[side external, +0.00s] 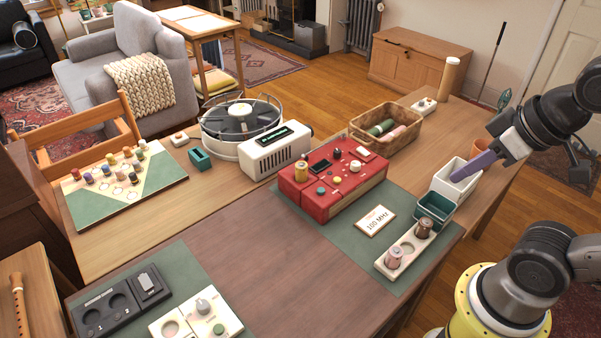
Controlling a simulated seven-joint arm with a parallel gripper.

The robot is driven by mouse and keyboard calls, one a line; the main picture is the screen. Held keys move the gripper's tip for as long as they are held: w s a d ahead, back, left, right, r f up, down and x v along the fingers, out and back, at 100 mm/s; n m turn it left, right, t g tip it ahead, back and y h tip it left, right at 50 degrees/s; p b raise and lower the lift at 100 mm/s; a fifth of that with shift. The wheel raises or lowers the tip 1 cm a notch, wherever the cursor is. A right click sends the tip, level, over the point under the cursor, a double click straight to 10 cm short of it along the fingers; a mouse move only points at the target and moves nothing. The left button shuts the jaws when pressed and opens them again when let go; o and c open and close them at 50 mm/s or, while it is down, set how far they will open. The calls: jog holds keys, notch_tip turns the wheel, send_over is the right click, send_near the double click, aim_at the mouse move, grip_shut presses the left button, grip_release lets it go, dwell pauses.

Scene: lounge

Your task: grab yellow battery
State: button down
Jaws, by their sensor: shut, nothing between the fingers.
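A gold-yellow upright cylinder (301,172) stands on the near left part of the red box (345,200); it may be the yellow battery, but I cannot tell for sure. A pale two-hole holder (407,250) holds a pinkish cylinder (394,258) and a brownish cylinder (424,229), both upright. My gripper (456,179), with purple fingers, is at the right over the white bin (441,186). It is shut and empty, well apart from the gold-yellow cylinder and the holder.
A green bin (435,207) sits beside the white bin. A "100 MHz" card (375,221) lies on the green mat. A wicker basket (386,130), a white radio-like box (275,150) and a round fan-like device (241,120) stand farther back. The table's middle front is clear.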

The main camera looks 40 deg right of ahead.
jog(key=shift+c, duration=1.9)
grip_release()
